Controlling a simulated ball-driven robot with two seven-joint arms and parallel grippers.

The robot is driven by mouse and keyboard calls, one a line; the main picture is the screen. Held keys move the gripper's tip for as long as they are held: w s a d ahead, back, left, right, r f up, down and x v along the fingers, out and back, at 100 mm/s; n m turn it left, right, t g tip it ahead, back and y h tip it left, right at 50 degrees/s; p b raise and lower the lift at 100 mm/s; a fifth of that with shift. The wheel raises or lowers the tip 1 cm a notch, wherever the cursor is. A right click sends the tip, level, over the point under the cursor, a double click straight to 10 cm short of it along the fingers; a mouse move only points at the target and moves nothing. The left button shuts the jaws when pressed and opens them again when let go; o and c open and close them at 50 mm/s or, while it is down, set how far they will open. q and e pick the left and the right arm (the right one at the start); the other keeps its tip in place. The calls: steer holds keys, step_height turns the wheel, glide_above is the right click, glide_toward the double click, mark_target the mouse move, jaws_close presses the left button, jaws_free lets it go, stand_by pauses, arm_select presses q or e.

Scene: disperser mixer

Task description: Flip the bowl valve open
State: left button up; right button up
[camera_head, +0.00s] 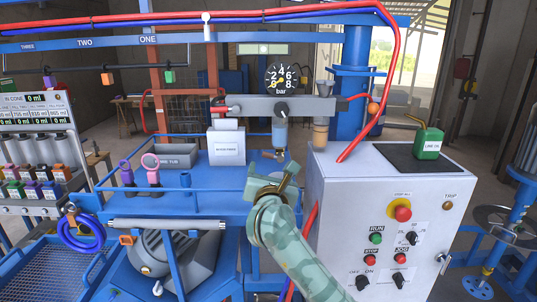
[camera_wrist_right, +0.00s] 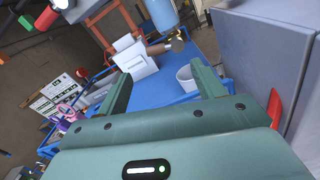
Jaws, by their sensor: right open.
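A blue filter bowl (camera_head: 279,132) hangs below the grey air unit (camera_head: 262,104), under a dial gauge marked bar. A small valve fitting (camera_head: 280,155) sits at its bottom, just beyond my right gripper; I cannot tell its setting. In the right wrist view the bowl (camera_wrist_right: 160,13) is at the top, with a small brass-coloured fitting (camera_wrist_right: 179,36) under it. My right gripper (camera_head: 272,170) is green, open and empty, below and in front of the fitting. Its two fingers (camera_wrist_right: 163,88) stand apart in the wrist view, touching nothing visible. My left gripper is out of view.
The grey control cabinet (camera_head: 380,215) stands close to the right of my right arm. A white cup (camera_wrist_right: 186,78) stands on the blue deck (camera_wrist_right: 160,85). A white box (camera_head: 226,145) and a grey bin (camera_head: 174,156) are to the left. A red hose runs overhead.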

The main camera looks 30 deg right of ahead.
mark_target(272, 158)
steer(key=x, duration=0.3)
steer(key=p+x, duration=0.1)
steer(key=x, duration=0.3)
steer(key=shift+s+d+r+p, duration=0.1)
steer(key=shift+s+d+p, duration=0.2)
steer(key=shift+d, duration=0.1)
steer(key=shift+w+d, duration=0.15)
steer(key=shift+w, duration=0.6)
